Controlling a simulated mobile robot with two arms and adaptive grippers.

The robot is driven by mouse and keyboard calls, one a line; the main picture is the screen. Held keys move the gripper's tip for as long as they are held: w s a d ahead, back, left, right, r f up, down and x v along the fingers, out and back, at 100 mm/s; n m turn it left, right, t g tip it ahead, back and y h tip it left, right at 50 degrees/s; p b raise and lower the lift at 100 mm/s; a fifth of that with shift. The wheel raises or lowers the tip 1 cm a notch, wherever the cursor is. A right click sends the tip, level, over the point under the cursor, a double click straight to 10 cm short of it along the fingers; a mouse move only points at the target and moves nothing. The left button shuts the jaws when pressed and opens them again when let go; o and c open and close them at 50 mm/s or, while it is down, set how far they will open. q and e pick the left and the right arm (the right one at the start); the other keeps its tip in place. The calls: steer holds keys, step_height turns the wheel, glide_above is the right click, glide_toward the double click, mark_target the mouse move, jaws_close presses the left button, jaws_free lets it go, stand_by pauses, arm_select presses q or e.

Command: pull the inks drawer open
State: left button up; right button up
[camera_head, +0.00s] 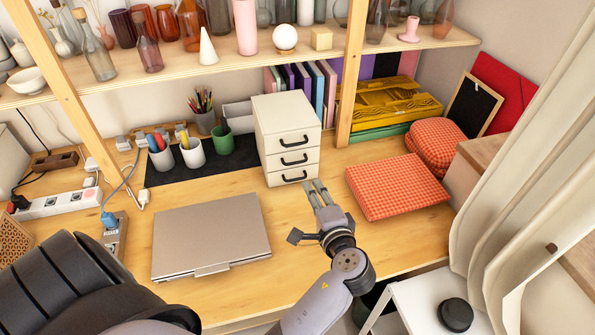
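A small white drawer cabinet (287,110) stands on the desk below the shelf. Its front has three stacked drawers with dark handles: a top drawer (285,148), a middle drawer (283,165) and a bottom drawer (284,182). All three look shut, and I can read no label telling which is the inks drawer. My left gripper (318,191) is just in front of the cabinet, a little right of the bottom handle. Its two fingers look apart, with nothing between them. It does not appear to touch a handle. My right gripper is not in view.
A closed laptop (210,235) lies left of my gripper, and an orange checked cushion (396,186) lies to its right. Cups (192,152) stand left of the cabinet. A shelf post (349,75) rises beside the cabinet. Bare desk (285,215) lies in front of the drawers.

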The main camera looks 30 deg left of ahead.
arm_select(q)
steer(key=f+b, duration=1)
steer(key=shift+w+a, duration=0.1)
steer(key=shift+w, duration=0.15)
steer(key=p+x, duration=0.1)
steer(key=x, duration=1.6)
steer(key=shift+w+a+f+p, duration=0.1)
steer(key=shift+a+p, duration=0.1)
steer(key=shift+p, duration=0.2)
jaws_close()
